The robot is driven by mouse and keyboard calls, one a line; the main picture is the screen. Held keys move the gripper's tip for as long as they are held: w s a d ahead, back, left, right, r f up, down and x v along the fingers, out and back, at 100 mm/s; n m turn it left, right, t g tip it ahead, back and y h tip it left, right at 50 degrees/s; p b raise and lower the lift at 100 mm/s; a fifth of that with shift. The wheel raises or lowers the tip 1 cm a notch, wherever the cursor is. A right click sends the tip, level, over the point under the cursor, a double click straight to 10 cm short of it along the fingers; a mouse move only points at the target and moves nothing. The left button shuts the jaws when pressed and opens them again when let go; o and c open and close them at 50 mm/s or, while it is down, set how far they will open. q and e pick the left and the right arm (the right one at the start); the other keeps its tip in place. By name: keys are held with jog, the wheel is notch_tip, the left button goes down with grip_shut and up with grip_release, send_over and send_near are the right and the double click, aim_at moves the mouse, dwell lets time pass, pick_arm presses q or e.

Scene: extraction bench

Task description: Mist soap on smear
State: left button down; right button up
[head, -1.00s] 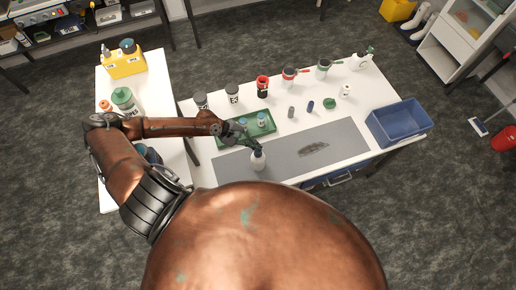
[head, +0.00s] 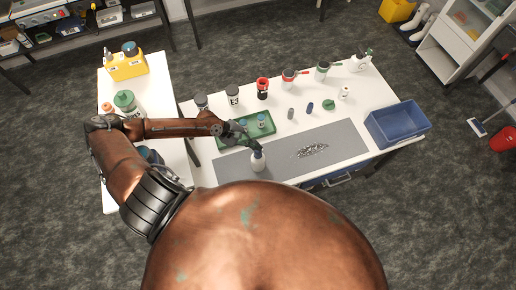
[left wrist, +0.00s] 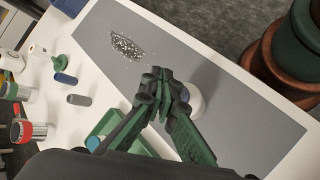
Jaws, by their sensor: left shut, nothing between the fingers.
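The smear (head: 312,151) is a dark patch on the grey mat, covered with white specks. It also shows speckled in the left wrist view (left wrist: 126,46). A white spray bottle (head: 258,163) stands upright on the mat, left of the smear. My left gripper (head: 253,146) is at the top of the bottle, its fingers shut with nothing between them. In the left wrist view the closed fingertips (left wrist: 161,75) partly hide the white bottle (left wrist: 194,99); I cannot tell whether they touch it. My right gripper is not in view.
A green tray (head: 268,131) with small jars lies behind the bottle. Several jars and cups line the table's back edge. A blue bin (head: 398,124) stands at the right end. The grey mat (head: 345,135) is otherwise clear.

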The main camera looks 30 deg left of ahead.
pick_arm(q)
jog(key=shift+r, duration=0.2)
notch_tip(320, 180, up, 4)
jog(key=p, duration=0.3)
jog(key=shift+f+p, duration=0.25)
jog(key=shift+p, duration=0.15)
notch_tip(320, 180, up, 2)
jog(key=shift+r+p, duration=0.25)
jog(key=shift+p, duration=0.2)
dwell(0.4)
jog(key=shift+a, duration=0.1)
dwell(0.9)
